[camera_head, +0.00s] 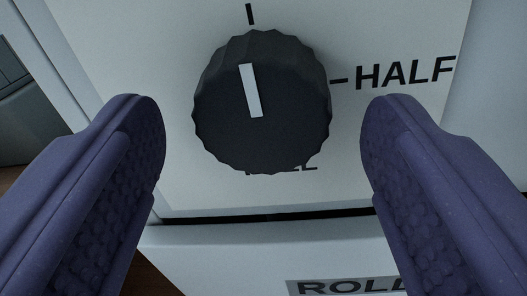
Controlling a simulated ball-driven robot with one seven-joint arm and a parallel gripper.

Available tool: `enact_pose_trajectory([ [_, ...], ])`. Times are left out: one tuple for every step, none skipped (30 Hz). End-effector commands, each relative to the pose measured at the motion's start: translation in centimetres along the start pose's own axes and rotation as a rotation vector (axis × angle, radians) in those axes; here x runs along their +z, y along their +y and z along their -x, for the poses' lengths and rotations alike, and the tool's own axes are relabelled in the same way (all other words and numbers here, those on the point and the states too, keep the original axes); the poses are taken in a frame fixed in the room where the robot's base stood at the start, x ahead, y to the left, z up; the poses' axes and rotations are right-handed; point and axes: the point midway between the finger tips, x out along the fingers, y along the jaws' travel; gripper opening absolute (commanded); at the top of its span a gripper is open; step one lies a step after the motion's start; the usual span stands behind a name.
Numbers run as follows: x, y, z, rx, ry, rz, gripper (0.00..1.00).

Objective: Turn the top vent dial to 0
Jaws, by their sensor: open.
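A black ridged dial (262,125) with a white pointer line (250,90) sits on a pale panel (400,130) in the upper middle of the view. The pointer points up and slightly left, close to a black tick mark (250,14) above the dial. A second tick with the word HALF (405,73) is on the right. Lettering below the dial is mostly hidden by it. My gripper (262,125) is open, its purple ridged fingers left and right of the dial with a gap on each side. No label above the upper tick is in view.
Below the panel is a dark gap and a lower pale front with a grey label (345,286) reading ROLL, cut off by my right finger. A grey object (25,110) stands at the left edge. Brown floor shows at the lower left.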

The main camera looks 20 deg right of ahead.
Motion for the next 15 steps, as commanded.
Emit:
enact_pose_trajectory([
  [-0.1,-0.1,0.8,-0.002,-0.002,0.001,0.74],
  [-0.1,-0.1,1.3,-0.001,-0.002,0.001,0.74],
  [-0.2,-0.1,2.1,-0.003,-0.002,0.001,0.74],
  [-0.1,-0.1,2.7,-0.003,-0.002,0.001,0.74],
  [-0.1,-0.1,3.3,-0.001,-0.003,0.0,0.74],
  [-0.1,-0.1,4.0,-0.002,-0.002,0.001,0.74],
  [-0.1,-0.1,4.6,-0.002,-0.002,0.001,0.74],
  [-0.1,-0.1,5.1,-0.001,-0.002,0.001,0.74],
  [-0.1,-0.1,5.6,-0.002,-0.002,0.0,0.74],
  [-0.1,-0.1,6.0,-0.001,-0.002,0.0,0.74],
  [0.0,-0.1,6.4,-0.001,-0.002,0.0,0.74],
  [0.0,0.0,6.7,-0.001,-0.001,0.0,0.74],
  [0.0,0.0,6.9,-0.001,-0.001,0.001,0.74],
  [0.0,0.0,7.0,-0.001,-0.001,0.001,0.74],
  [0.0,0.0,7.1,-0.001,0.0,0.001,0.74],
])
